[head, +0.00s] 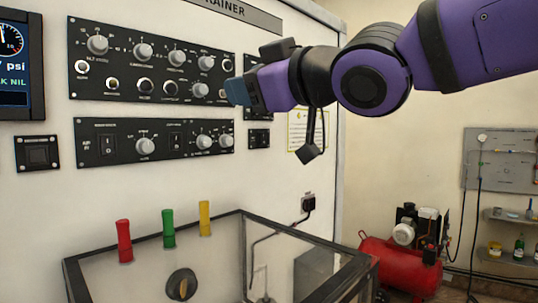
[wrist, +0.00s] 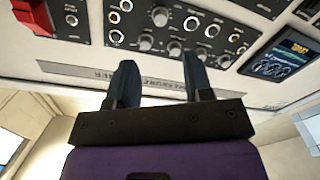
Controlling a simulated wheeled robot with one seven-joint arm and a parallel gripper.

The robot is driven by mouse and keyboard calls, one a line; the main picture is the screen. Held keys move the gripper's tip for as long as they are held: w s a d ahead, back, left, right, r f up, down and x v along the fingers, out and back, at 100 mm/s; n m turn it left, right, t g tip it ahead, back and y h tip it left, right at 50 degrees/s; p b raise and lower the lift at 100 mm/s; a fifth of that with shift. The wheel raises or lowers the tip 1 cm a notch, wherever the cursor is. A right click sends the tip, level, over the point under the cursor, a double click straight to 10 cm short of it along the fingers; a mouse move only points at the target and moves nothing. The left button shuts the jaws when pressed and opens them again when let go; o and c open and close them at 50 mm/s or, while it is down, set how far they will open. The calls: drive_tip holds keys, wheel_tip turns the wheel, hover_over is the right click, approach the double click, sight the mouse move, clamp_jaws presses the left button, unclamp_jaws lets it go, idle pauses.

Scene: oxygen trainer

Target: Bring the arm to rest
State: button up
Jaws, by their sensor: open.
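My purple arm (head: 370,78) reaches in from the upper right of the head view. My gripper (head: 240,92) is at its left end, in front of the right edge of the upper black control panel (head: 150,62). In the wrist view my gripper (wrist: 160,82) shows two dark fingers standing apart with nothing between them. Beyond the fingers is the trainer's front with its knobs and lettered strip (wrist: 150,82). Whether the fingertips touch the panel cannot be told.
A lower panel (head: 155,138) has more knobs and switches. A screen (head: 20,62) is at left. A red compressor (head: 398,265) stands on the floor at right.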

drive_tip(key=w+d+f+m+h, duration=0.1)
drive_tip(key=d+f+m+h, duration=0.25)
drive_tip(key=d, duration=0.35)
drive_tip(key=w+d+f+m+t+h, duration=0.1)
drive_tip(key=d+f+m+h, duration=0.2)
drive_tip(key=d, duration=0.4)
drive_tip(key=w+d+f+m+h, duration=0.1)
drive_tip(key=d+f+m+h, duration=0.1)
drive_tip(key=d+f+h, duration=0.35)
drive_tip(key=s+d+f+m+g+h, duration=0.2)
drive_tip(key=s+d+f+m+g, duration=0.5)
drive_tip(key=s+d+f, duration=0.7)
drive_tip(key=shift+s+d, duration=0.65)
drive_tip(key=shift+d, duration=0.6)
drive_tip(key=shift+w+m, duration=0.1)
drive_tip(key=shift+m, duration=0.15)
idle(2.6)
